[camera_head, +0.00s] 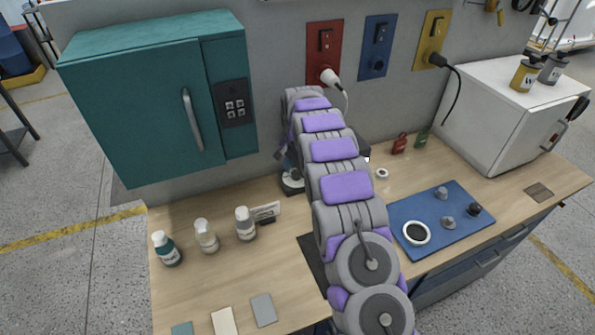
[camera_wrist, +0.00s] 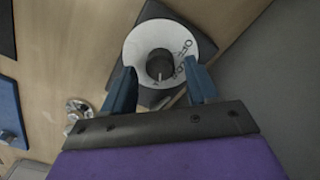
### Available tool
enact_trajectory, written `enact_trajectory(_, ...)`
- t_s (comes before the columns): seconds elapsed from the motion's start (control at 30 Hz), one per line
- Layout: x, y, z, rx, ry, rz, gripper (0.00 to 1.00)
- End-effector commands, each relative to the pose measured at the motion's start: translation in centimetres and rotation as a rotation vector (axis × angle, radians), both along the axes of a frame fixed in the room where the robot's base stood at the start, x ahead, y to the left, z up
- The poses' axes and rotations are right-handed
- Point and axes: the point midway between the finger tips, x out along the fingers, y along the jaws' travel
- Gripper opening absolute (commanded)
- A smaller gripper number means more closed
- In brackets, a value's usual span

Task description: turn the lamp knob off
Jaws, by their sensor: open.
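In the wrist view a white dial plate (camera_wrist: 141,46) with dark lettering sits on a dark square base (camera_wrist: 158,12). A round grey-black knob (camera_wrist: 160,63) with a small pointer stands in its middle. The pointer is towards the bottom of the picture; the lettering is on the right side and only partly readable. My gripper (camera_wrist: 160,68) is open, with its blue fingers to the left and right of the knob and overlapping the lower part of the dial. Contact with the knob cannot be told. In the head view my arm hides the gripper and the knob.
A teal cabinet (camera_head: 140,110) is at the left of the wall, above several bottles. A blue mat (camera_head: 447,235) with small parts lies right of my arm, beside a white box appliance (camera_head: 490,115). Red (camera_head: 323,60), blue and yellow wall plates hang behind.

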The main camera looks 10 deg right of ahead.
Motion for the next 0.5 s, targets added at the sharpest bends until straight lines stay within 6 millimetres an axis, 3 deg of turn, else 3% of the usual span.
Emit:
enact_trajectory(0.4,0.02,-0.43,-0.76,0.004,-0.001,0.0,0.59)
enact_trajectory(0.5,0.02,-0.38,-0.76,0.004,-0.001,0.0,0.49)
